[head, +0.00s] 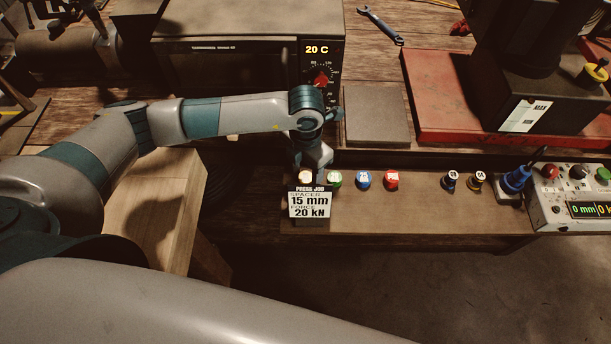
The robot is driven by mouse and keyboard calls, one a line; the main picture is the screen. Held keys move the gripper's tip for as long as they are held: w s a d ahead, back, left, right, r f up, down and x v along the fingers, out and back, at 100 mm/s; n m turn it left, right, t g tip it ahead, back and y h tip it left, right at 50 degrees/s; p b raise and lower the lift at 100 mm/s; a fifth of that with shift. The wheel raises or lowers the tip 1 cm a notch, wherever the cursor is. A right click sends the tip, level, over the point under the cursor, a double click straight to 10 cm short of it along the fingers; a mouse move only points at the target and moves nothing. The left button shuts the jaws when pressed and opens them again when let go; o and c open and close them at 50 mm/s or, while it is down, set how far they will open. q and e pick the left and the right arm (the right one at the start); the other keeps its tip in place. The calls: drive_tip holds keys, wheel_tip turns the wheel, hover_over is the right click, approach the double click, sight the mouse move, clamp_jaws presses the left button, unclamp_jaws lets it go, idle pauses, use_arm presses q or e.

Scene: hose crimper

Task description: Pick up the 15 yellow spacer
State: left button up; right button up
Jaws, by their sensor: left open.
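My left gripper (315,161) is open, pointing down over the left end of the front wooden ledge (420,213). A pale, cream-topped piece (305,176) stands just below its fingertips; I cannot tell whether they touch. To its right stand a green piece (334,180), a blue piece (363,180) and a red piece (392,180). Further right are a dark piece with a whitish top (452,180) and a dark piece with a yellowish top (477,182). The markings are too small to read, so I cannot tell which is the 15 yellow spacer. My right gripper is out of view.
A job card (310,205) reading spacer 15 mm, force 20 kN hangs at the ledge front. An oven (230,55) showing 20 C stands behind my left arm. A grey plate (377,115), a red press base (440,100), a blue-handled tool (516,180) and a control box (575,195) lie right.

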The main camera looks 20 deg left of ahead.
sight(306, 176)
use_arm(q)
drive_tip(key=shift+c, duration=0.3)
drive_tip(key=c, duration=1)
drive_tip(key=shift+c, duration=0.8)
drive_tip(key=shift+r, duration=0.15)
drive_tip(key=shift+w+r+b, duration=0.1)
drive_tip(key=shift+r+b, duration=0.5)
drive_tip(key=shift+b, duration=0.05)
wheel_tip(306, 176, up, 2)
drive_tip(key=shift+r+b, duration=0.1)
drive_tip(key=shift+b, duration=0.7)
drive_tip(key=w+d+r+b, duration=0.5)
drive_tip(key=w+d+r, duration=0.1)
drive_tip(key=d, duration=0.3)
drive_tip(key=shift+w+d+r+b, duration=0.25)
drive_tip(key=shift+d+r+b, duration=0.1)
drive_tip(key=shift+r, duration=0.35)
